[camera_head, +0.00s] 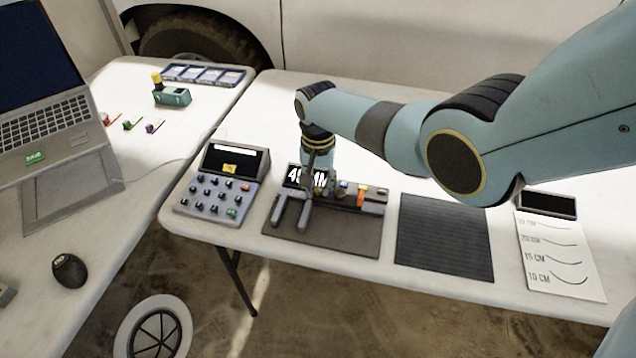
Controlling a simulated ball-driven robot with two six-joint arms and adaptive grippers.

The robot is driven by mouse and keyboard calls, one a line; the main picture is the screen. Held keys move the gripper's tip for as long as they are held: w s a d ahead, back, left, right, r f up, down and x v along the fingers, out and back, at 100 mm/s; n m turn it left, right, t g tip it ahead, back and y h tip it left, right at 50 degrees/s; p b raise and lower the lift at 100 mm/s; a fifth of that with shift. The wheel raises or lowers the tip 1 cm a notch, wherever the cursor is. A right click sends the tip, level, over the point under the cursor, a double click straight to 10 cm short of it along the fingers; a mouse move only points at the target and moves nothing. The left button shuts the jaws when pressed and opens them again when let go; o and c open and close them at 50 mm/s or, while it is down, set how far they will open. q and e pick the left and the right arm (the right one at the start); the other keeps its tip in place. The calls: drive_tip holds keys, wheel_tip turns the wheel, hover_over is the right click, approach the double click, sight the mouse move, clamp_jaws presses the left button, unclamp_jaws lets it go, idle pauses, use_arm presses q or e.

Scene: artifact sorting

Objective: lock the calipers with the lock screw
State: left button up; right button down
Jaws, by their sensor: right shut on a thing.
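The calipers (374,207) lie across the back of a dark mat on the white table, at the middle of the head view. They are grey, with two jaws pointing toward the front left. An orange part (361,195) and a small blue part show on their body, and a display reading partly shows behind. My right gripper (318,180) points down over the calipers and is shut on a part of them. The part between its fingers is hidden, so I cannot tell whether it is the lock screw. My left gripper is not in view.
A keypad device (221,185) stands left of the mat. A ribbed dark mat (444,238) and a paper sheet with curves (560,255) lie to the right. A laptop (50,130) and mouse (70,270) are on the left table. A gap separates the tables at the front.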

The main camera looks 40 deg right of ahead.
sight(319, 189)
drive_tip(key=c, duration=1.2)
unclamp_jaws()
wheel_tip(319, 189, up, 12)
drive_tip(key=shift+f, duration=0.1)
